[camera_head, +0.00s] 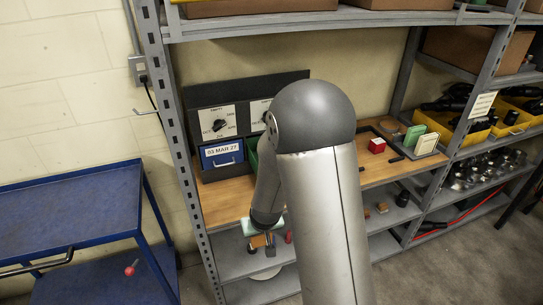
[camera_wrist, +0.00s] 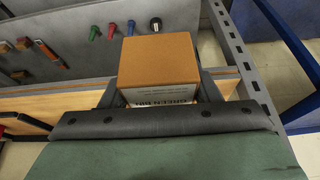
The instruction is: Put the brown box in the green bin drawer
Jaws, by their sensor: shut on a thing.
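The brown box (camera_wrist: 157,60) is between the two dark fingers of my gripper (camera_wrist: 158,88) in the wrist view. The gripper is shut on it. A white label with dark print shows on the box's near side. In the head view the brown box (camera_head: 258,241) is small below my gripper (camera_head: 262,233), in front of the bench's front edge. A strip of a green bin (camera_head: 252,158) shows beside the blue drawer; my arm hides most of it, so I cannot tell whether it is open.
A blue drawer (camera_head: 222,154) labelled "03 MAR 27" stands under two dial panels. A red block (camera_head: 377,145) and green and white pieces (camera_head: 426,144) lie on the wooden bench (camera_head: 225,200). Lower shelves hold small parts. A blue cart (camera_head: 75,215) stands at left.

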